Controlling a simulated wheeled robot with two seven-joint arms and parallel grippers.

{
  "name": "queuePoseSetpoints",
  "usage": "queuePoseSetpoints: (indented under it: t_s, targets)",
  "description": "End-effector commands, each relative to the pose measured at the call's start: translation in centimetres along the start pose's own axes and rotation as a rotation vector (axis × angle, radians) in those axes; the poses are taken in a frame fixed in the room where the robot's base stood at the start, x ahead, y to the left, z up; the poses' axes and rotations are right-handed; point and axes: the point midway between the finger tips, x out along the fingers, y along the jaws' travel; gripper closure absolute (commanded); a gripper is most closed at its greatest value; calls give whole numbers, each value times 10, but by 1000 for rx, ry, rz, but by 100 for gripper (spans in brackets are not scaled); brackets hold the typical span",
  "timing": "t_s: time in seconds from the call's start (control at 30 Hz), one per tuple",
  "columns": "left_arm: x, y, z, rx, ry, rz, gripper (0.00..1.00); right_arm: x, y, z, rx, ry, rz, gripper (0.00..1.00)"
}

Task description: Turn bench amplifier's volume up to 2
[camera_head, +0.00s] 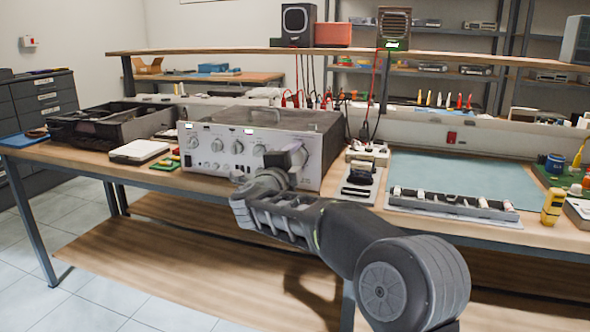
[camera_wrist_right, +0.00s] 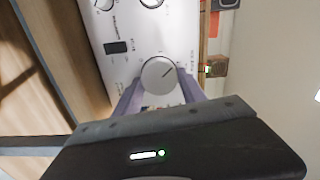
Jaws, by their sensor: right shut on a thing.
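The bench amplifier (camera_head: 226,134) stands on the workbench with its white front panel facing me. Its panel has several round knobs and a handle on top. My right gripper (camera_head: 290,158) is at the right part of the panel and hides what lies behind it. In the right wrist view, the gripper (camera_wrist_right: 160,84) has its two fingers on either side of a large silver knob (camera_wrist_right: 157,73) and is shut on it. A dark pointer line on the knob points up and right in that view. The scale marks are too small to read. My left gripper is not in view.
The wooden workbench (camera_head: 225,187) holds a black open-topped unit (camera_head: 95,128) and a white box (camera_head: 139,151) left of the amplifier. To its right are a small dark device (camera_head: 359,181), a blue-green mat (camera_head: 465,175) and a grey tray (camera_head: 450,203). Cables hang behind the amplifier.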

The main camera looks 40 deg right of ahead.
Motion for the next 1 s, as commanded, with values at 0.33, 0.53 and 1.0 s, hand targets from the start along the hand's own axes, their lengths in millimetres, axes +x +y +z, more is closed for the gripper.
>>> queuePoseSetpoints:
  t_s: [0.33, 0.53, 1.0]
  targets:
    - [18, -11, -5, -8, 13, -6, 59, 0, 4, 1, 201, -1, 3, 92]
    - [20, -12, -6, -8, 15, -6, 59, 0, 3, 1, 241, -1, 3, 92]
    - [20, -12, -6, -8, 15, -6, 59, 0, 3, 1, 244, 0, 3, 45]
